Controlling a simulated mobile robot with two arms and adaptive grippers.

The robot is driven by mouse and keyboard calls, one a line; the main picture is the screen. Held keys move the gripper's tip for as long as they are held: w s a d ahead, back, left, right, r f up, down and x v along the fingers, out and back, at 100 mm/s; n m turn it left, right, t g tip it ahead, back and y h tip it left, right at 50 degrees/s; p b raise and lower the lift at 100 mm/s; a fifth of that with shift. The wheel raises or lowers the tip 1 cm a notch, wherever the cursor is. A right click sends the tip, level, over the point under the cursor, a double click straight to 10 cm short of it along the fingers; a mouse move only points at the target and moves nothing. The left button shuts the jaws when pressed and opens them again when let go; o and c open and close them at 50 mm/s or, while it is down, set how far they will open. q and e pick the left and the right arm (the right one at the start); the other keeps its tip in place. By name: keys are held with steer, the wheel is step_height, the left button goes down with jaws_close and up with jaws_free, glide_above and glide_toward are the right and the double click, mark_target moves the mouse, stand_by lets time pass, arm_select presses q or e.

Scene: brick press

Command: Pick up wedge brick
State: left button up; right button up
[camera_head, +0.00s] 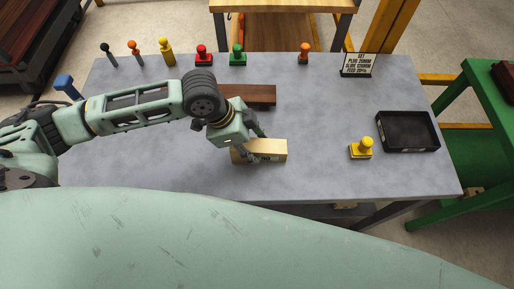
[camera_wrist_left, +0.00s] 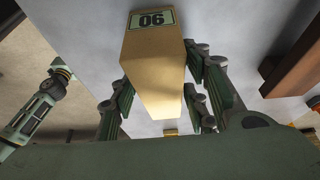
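The wedge brick, a tan block (camera_head: 270,146), is at the front middle of the grey table in the head view. In the left wrist view the same brick (camera_wrist_left: 155,65) carries a pale label with dark digits, upside down. My left gripper (camera_head: 248,147) is over the brick's left part. In the left wrist view its dark green fingers stand on both sides of the brick, close to its edges. I cannot tell whether they press on it. My right gripper is not in view.
A dark brown block (camera_head: 255,94) lies behind the brick. A black tray (camera_head: 408,131) and a yellow stamp-like piece (camera_head: 361,149) stand at the right. Several knobbed pieces and a sign (camera_head: 358,65) line the back edge. The table between brick and yellow piece is clear.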

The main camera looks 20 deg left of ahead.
arm_select(q)
steer(key=c, duration=0.6)
steer(key=shift+c, duration=0.4)
steer(key=shift+r, duration=0.15)
